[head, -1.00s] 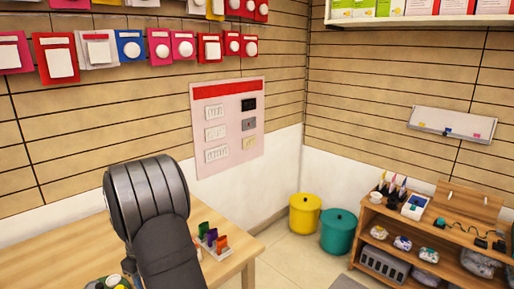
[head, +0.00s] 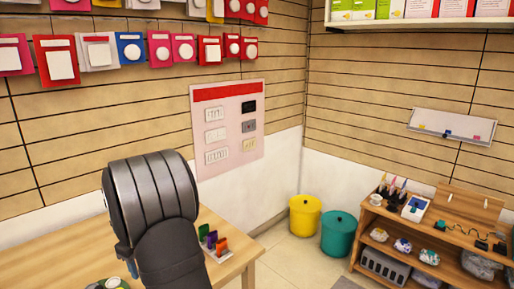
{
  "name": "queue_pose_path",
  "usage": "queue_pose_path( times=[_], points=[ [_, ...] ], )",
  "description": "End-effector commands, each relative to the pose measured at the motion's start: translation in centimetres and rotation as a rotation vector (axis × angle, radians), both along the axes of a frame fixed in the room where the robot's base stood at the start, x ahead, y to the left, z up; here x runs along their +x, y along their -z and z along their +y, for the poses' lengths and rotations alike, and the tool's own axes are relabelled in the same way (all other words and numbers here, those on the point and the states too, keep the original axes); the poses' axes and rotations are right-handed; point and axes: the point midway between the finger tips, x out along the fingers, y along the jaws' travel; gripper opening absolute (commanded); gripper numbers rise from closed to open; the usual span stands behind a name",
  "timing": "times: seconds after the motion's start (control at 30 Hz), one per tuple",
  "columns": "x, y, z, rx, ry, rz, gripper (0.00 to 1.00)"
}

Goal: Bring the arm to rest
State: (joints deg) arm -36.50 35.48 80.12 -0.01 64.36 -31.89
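My arm rises from the bottom edge at the left of the head view, with a large dark ribbed link in front of the wooden table (head: 60,258). My gripper is not in view, so what it holds cannot be seen. A small rack with coloured pieces (head: 215,244) stands on the table just right of my arm. A round greenish thing (head: 108,284) is partly cut off at the bottom edge, left of my arm.
A yellow bin (head: 305,215) and a teal bin (head: 339,235) stand on the floor in the corner. A wooden shelf (head: 465,213) with small items is at the right. A switch panel (head: 228,128) and hanging packets (head: 58,62) are on the slatted wall.

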Motion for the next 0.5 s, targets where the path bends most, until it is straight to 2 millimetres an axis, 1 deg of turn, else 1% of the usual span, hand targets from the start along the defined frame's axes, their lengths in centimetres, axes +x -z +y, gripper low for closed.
queue_pose_path(
  times=[0.03, 0.5],
  points=[
    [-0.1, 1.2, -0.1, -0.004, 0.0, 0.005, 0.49],
    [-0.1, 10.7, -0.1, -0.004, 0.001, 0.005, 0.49]
  ],
)
